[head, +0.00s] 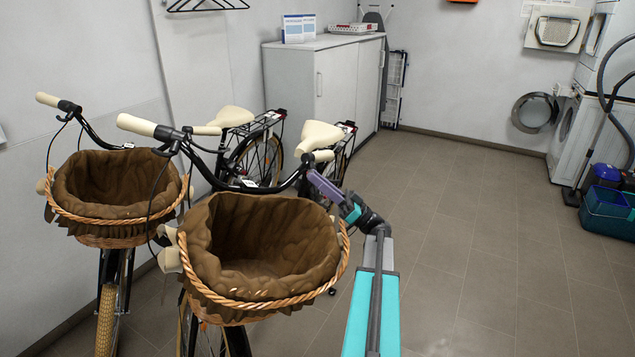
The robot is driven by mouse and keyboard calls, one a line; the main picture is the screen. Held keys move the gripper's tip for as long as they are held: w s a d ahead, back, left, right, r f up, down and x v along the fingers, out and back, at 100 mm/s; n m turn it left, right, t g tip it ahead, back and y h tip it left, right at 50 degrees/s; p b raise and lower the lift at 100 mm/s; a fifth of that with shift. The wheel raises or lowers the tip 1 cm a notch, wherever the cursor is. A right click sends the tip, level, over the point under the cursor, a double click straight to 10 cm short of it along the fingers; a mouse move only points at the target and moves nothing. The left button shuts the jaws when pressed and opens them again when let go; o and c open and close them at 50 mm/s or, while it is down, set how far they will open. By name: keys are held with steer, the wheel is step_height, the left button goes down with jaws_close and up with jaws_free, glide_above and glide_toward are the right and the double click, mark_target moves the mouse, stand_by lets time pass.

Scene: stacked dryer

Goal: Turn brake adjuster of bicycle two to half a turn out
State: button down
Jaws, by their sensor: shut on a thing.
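Two black bicycles with cream grips and saddles stand side by side at the left in the head view. The nearer bicycle (240,182) has a wicker basket (262,245) with a brown lining. The farther bicycle (95,130) has a similar basket (115,188). I cannot tell which is bicycle two. My gripper (307,174) is at the right end of the nearer bicycle's handlebar, by the cream grip (322,156). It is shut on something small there. The brake adjuster is too small or hidden to make out, as are the fingertips.
A grey cabinet (325,85) stands behind the bicycles against the back wall. A stacked washer and dryer (575,125), a vacuum hose and a teal crate (607,212) are at the right. The tiled floor (480,220) in the middle is clear.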

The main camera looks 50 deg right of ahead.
steer(key=shift+s+d+r+n+g+h+p, duration=0.1)
steer(key=shift+r+n+g+p, duration=0.2)
steer(key=shift+g, duration=0.55)
steer(key=shift+s+d+r+n+g+h+p, duration=0.1)
steer(key=shift+n+g+p, duration=0.3)
steer(key=shift+g, duration=0.5)
steer(key=shift+d+r+n+g+h+p, duration=0.1)
steer(key=shift+r+n+g+p, duration=0.1)
steer(key=shift+g+p, duration=0.5)
steer(key=shift+g, duration=0.25)
steer(key=shift+f, duration=0.1)
steer(key=c, duration=1.6)
jaws_free()
steer(key=shift+c, duration=0.2)
steer(key=shift+s, duration=0.1)
steer(key=b+v, duration=0.1)
steer(key=v, duration=1.2)
steer(key=shift+s+d+b, duration=0.2)
steer(key=shift+s+b, duration=0.05)
steer(key=shift+b, duration=0.05)
